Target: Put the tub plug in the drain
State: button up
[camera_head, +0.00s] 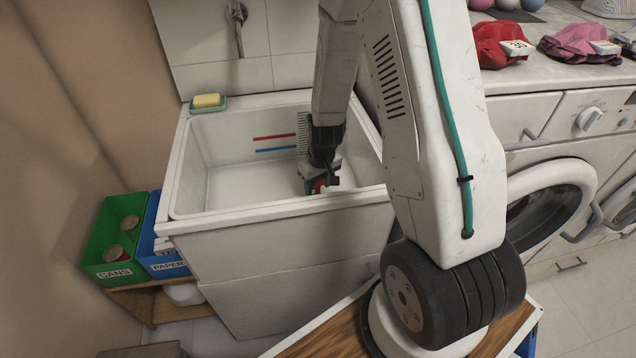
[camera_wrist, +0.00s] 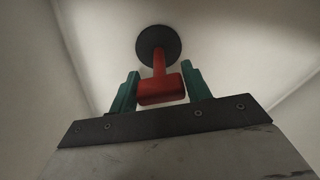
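The tub plug (camera_wrist: 161,88) has a red T-shaped handle, and its stem runs to a dark round disc (camera_wrist: 158,43) in the wrist view. My gripper (camera_wrist: 161,84) has green fingers that press against both ends of the red handle. In the head view my gripper (camera_head: 318,183) points down inside the white laundry tub (camera_head: 177,190), toward its right side, with a bit of red showing at the fingers. No separate drain opening shows. I cannot tell whether the disc sits in the drain or above it.
The tub's walls surround my gripper, with free floor to its left. A yellow soap (camera_head: 207,100) lies in a green dish on the back left rim. Red and blue marks (camera_head: 275,137) are on the back wall. Green (camera_head: 118,225) and blue bins stand at left, washing machines (camera_head: 545,190) at right.

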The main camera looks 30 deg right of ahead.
jog(key=o, duration=0.3)
jog(key=shift+o, duration=0.2)
notch_tip(320, 180, up, 8)
jog(key=shift+s, duration=0.45)
jog(key=s+a+r+g, duration=0.1)
jog(key=s+a+r, duration=0.1)
jog(key=s+r, duration=0.2)
jog(key=s+a+r+g, duration=0.1)
jog(key=s+a+r, duration=0.1)
jog(key=s+r, duration=0.3)
jog(key=s+a+r+m+g, duration=0.1)
jog(key=s+a+r, duration=0.1)
jog(key=s+r, duration=0.2)
jog(key=shift+s+a+r+y, duration=0.1)
jog(key=shift+s+r+y, duration=0.2)
jog(key=shift+r, duration=0.4)
jog(key=s+a+r+n+t, duration=0.1)
jog(key=s+a+r+t, duration=0.2)
jog(key=s+r, duration=0.7)
jog(key=shift+s+a+r, duration=0.2)
jog(key=shift+a+r, duration=0.4)
jog(key=shift+r, duration=0.55)
